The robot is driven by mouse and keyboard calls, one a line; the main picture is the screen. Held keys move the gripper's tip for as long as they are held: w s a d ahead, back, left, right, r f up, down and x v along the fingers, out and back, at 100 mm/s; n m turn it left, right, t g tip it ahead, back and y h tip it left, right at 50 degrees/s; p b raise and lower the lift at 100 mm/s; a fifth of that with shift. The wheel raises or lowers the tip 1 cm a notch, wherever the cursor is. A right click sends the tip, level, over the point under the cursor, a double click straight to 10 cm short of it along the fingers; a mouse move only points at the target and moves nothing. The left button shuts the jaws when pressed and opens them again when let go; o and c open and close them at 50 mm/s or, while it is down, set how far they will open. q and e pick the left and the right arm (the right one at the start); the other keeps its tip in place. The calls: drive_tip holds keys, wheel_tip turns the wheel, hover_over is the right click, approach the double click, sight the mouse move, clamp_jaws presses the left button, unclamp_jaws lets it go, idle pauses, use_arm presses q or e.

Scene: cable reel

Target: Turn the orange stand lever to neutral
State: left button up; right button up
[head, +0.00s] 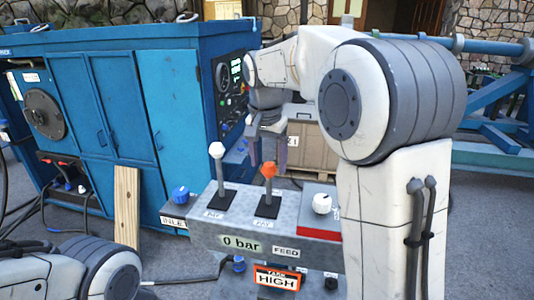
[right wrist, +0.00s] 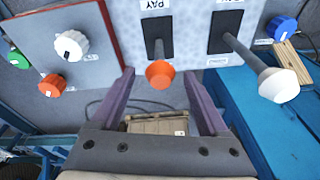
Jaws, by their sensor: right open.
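The orange-knobbed lever (head: 267,190) stands in a dark slot on top of the grey control stand (head: 205,235), with a label at its foot. In the right wrist view its orange knob (right wrist: 160,74) appears centred between my fingertips, with its dark shaft running up to a slot marked PAY. My right gripper (head: 268,160) is open, its two purple fingers just behind and above the knob in the head view. In the right wrist view the right gripper (right wrist: 158,78) shows a gap on both sides of the knob; contact is not visible. My left gripper is out of view.
A white-knobbed lever (head: 218,170) stands left of the orange one. A white dial (head: 321,203) on a red-edged box sits at the right, and a blue knob (head: 181,194) at the left. A blue cabinet (head: 110,120) stands behind left; a crate (head: 315,150) lies behind.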

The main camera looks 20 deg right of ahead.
drive_tip(key=shift+s+a+r, duration=0.15)
drive_tip(key=shift+s+r, duration=0.05)
drive_tip(key=shift+r, duration=0.95)
drive_tip(key=shift+s+a+r, duration=0.1)
drive_tip(key=shift+s+r, duration=0.05)
drive_tip(key=shift+r, duration=1)
drive_tip(key=shift+f, duration=0.1)
